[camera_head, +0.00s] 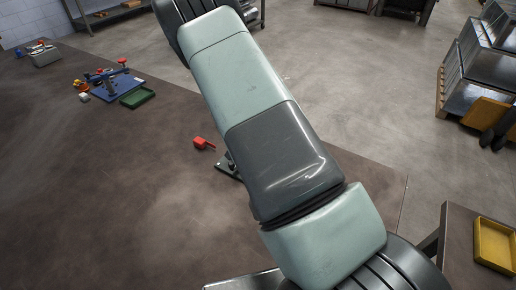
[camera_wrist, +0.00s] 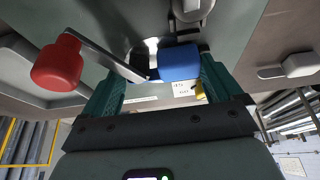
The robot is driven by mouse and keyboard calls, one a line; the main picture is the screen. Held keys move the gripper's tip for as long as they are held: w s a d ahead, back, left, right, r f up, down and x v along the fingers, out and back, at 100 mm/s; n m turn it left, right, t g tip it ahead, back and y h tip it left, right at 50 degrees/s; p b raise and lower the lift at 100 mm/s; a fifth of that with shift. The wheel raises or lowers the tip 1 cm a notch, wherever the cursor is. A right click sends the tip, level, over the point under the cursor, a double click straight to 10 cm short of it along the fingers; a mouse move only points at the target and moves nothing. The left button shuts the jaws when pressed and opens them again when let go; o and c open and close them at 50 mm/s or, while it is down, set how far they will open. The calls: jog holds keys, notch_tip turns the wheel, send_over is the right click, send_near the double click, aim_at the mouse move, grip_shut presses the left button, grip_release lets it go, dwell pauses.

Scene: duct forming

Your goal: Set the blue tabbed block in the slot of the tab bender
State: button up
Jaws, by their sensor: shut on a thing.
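In the wrist view my gripper (camera_wrist: 162,68) has its two teal fingers either side of the blue tabbed block (camera_wrist: 180,62) and is shut on it. A dark part shows just left of the blue face; I cannot tell whether it belongs to the block or the bender. The tab bender's red knob (camera_wrist: 57,64) and grey lever (camera_wrist: 108,60) reach in from the left, close to the left finger. The arm hides my gripper and block there. The slot cannot be made out.
A blue fixture (camera_head: 118,88) with a green tray (camera_head: 138,98) stands farther left on the brown table (camera_head: 110,190), with small coloured parts near it. A yellow bin (camera_head: 494,244) stands at the right on a separate table. The table's left middle is clear.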

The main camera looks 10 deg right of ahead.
jog(key=o, duration=0.7)
jog(key=s+a+r+n+y, duration=0.1)
jog(key=s+r, duration=0.4)
jog(key=r, duration=0.6)
jog(key=s+a+r+n+y, duration=0.15)
jog(key=s+r, duration=0.35)
jog(key=r, duration=0.6)
jog(key=s+a+r+n+y, duration=0.1)
jog(key=s+r, duration=0.4)
jog(key=r, duration=0.6)
jog(key=s+r+n, duration=0.2)
jog(key=s+r, duration=0.1)
jog(key=s, duration=0.3)
jog(key=s+r+n+t, duration=0.1)
jog(key=s+r+n, duration=0.1)
jog(key=s, duration=0.3)
jog(key=s+r+n+t, duration=0.1)
jog(key=s+r+n, duration=0.1)
jog(key=s, duration=0.4)
jog(key=shift+v, duration=0.85)
